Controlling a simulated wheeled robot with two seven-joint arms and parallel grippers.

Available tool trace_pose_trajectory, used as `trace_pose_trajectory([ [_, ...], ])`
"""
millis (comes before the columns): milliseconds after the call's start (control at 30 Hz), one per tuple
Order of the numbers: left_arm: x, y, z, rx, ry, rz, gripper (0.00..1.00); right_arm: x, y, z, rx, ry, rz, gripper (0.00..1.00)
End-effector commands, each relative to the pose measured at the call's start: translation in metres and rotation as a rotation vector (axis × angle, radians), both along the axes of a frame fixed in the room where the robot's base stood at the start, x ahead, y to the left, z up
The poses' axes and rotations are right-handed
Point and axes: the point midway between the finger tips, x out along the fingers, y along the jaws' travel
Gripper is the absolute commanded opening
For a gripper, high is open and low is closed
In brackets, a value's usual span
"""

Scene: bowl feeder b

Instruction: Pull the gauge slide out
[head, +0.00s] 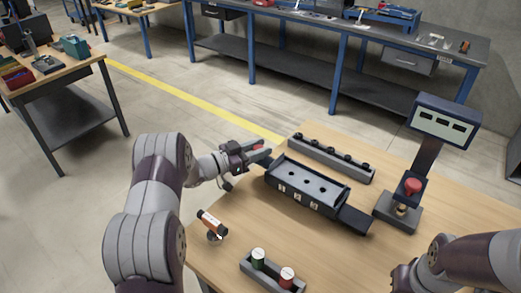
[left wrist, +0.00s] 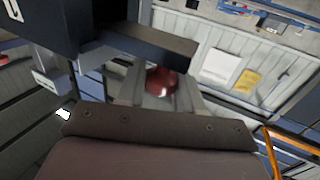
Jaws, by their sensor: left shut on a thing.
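The gauge fixture (head: 305,188) is a long dark box with a light top plate and several small labelled windows on its near side. It stands on the wooden table. My left gripper (head: 262,153) is at the fixture's far left end, shut on the gauge slide. In the left wrist view the slide (left wrist: 150,48) shows as a dark bar coming out of the dark fixture body (left wrist: 45,22). A red rounded knob (left wrist: 162,80) shows between the fingers, which partly hide it. My right arm shows at the lower right of the head view, but its gripper cannot be made out.
A dark block (head: 354,220) adjoins the fixture's right end. A dark rail (head: 330,158) with several knobs lies behind it. A display stand (head: 443,120) with a red button is to the right.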

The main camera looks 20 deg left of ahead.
Motion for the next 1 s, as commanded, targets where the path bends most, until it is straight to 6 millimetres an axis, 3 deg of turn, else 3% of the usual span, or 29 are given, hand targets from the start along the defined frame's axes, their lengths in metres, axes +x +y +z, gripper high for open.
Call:
trace_pose_trajectory([
  [33, 0.004, 0.005, 0.01, 0.002, -0.021, 0.011, 0.0, 0.0, 0.0, 0.001, 0.0, 0.0, 0.0, 0.0],
  [100, 0.004, 0.005, 0.01, 0.002, -0.021, 0.012, 0.0, 0.0, 0.0, 0.001, 0.0, 0.0, 0.0, 0.0],
  [133, 0.004, 0.005, 0.01, 0.002, -0.023, 0.012, 0.39, 0.0, 0.0, 0.001, 0.0, 0.0, 0.0, 0.0],
  [200, 0.004, 0.005, 0.01, 0.002, -0.021, 0.011, 0.56, 0.0, 0.0, 0.001, 0.0, 0.0, 0.0, 0.0],
  [633, -0.005, 0.01, 0.006, 0.003, -0.009, 0.01, 0.56, 0.0, 0.0, 0.004, 0.0, 0.0, 0.0, 0.0],
  [1000, -0.074, 0.073, 0.007, 0.002, -0.011, 0.011, 0.56, 0.0, 0.0, 0.022, 0.0, 0.0, 0.0, 0.0],
])
